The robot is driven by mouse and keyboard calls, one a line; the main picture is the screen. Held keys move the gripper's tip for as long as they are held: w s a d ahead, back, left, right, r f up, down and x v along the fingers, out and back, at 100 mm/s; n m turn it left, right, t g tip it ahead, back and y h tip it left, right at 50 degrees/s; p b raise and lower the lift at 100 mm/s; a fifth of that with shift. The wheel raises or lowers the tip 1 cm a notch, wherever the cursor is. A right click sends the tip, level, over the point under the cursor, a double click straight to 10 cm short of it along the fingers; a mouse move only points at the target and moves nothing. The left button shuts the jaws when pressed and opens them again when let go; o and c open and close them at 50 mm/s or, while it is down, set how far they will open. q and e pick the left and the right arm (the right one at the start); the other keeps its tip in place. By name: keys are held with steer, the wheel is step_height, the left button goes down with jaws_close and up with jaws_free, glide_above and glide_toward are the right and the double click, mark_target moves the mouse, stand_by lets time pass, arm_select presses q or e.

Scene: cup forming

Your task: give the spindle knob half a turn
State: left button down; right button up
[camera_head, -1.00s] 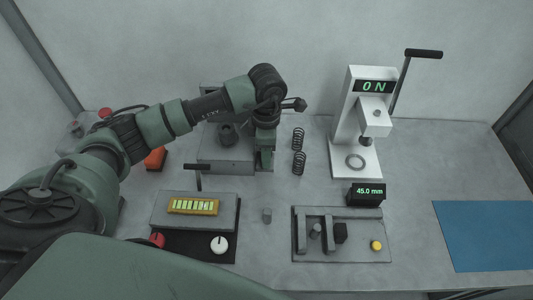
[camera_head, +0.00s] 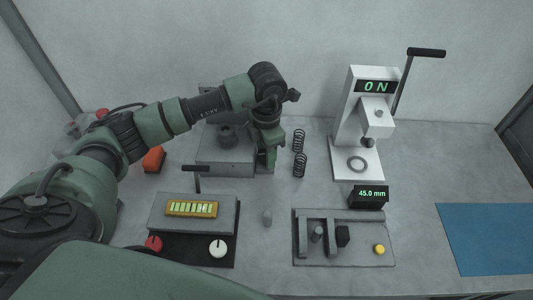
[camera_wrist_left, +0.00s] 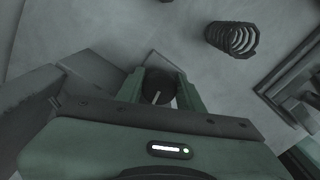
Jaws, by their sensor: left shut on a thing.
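The spindle knob (camera_wrist_left: 158,84) shows in the left wrist view as a dark round knob with a pale line on its face. It sits between the two green fingers of my left gripper (camera_wrist_left: 160,95), which is shut on it. In the head view my left gripper (camera_head: 267,162) points down at the right side of a grey box-shaped machine (camera_head: 222,168). The knob is hidden there behind the gripper and wrist. My right gripper is not in view.
A white press (camera_head: 345,150) reads ON; a small display (camera_head: 369,196) reads 45.0 mm. A grey fixture plate (camera_head: 345,255), a lit gauge panel (camera_head: 192,209) and a blue mat (camera_head: 490,240) lie nearer. Bench between is mostly clear.

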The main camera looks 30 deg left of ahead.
arm_select(q)
steer(key=shift+w+r, duration=0.1)
steer(key=c, duration=1)
jaws_free()
steer(key=shift+o, duration=0.5)
